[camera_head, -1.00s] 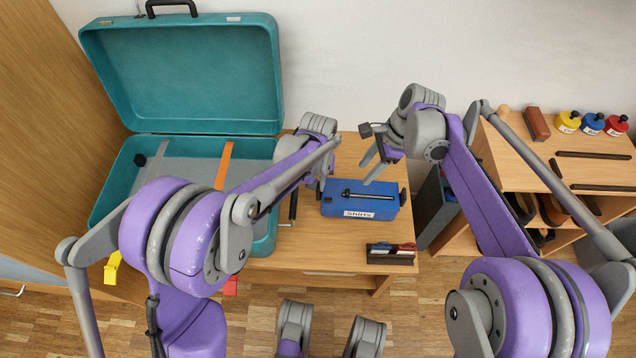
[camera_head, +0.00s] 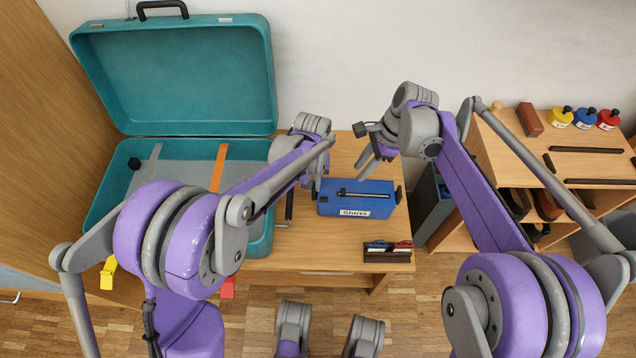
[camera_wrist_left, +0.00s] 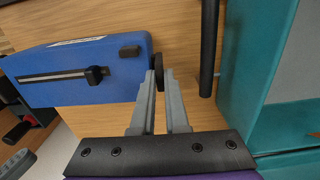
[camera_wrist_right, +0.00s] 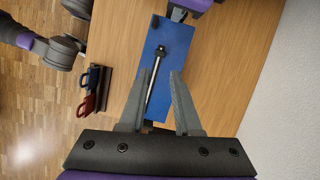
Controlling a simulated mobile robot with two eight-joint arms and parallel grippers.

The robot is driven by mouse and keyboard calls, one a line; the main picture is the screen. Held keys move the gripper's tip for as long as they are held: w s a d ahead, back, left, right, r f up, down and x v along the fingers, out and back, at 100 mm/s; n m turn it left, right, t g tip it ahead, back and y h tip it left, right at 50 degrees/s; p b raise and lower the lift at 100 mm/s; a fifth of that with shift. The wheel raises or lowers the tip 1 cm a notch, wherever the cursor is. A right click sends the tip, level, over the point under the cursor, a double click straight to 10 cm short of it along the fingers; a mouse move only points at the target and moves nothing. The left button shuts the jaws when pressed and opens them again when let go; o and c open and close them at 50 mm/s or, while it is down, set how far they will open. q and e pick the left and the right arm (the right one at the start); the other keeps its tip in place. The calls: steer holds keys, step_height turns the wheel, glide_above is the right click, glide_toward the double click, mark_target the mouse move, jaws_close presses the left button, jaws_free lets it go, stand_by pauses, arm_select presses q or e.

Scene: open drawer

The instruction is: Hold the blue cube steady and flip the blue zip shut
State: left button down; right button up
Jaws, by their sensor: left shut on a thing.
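The blue cube (camera_head: 354,201) is a box with a white "Shirts" label, lying on the wooden table. A dark zip track (camera_wrist_right: 153,84) runs along its top, with a black slider (camera_wrist_left: 96,75) at the end towards my left gripper. My left gripper (camera_wrist_left: 161,72) is shut on a black tab (camera_wrist_left: 158,62) at the cube's left end; it also shows in the head view (camera_head: 317,186). My right gripper (camera_wrist_right: 157,74) is open above the cube, its fingers on either side of the zip track; whether they touch it I cannot tell.
An open teal suitcase (camera_head: 175,75) stands left of the cube. A dark holder with red and blue items (camera_head: 387,252) sits at the table's front right. A shelf (camera_head: 560,165) with several bottles stands to the right. A white wall is behind.

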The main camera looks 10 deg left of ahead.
steer(key=shift+a+n, duration=0.1)
steer(key=shift+n, duration=0.9)
jaws_close()
steer(key=n, duration=1)
steer(key=a+n, duration=0.1)
steer(key=n, duration=1)
steer(key=s+n, duration=0.1)
steer(key=n, duration=0.9)
steer(key=shift+s+a+r+n+t, duration=0.1)
steer(key=shift+a+r+n+t, duration=0.2)
steer(key=shift+a+r+t, duration=0.1)
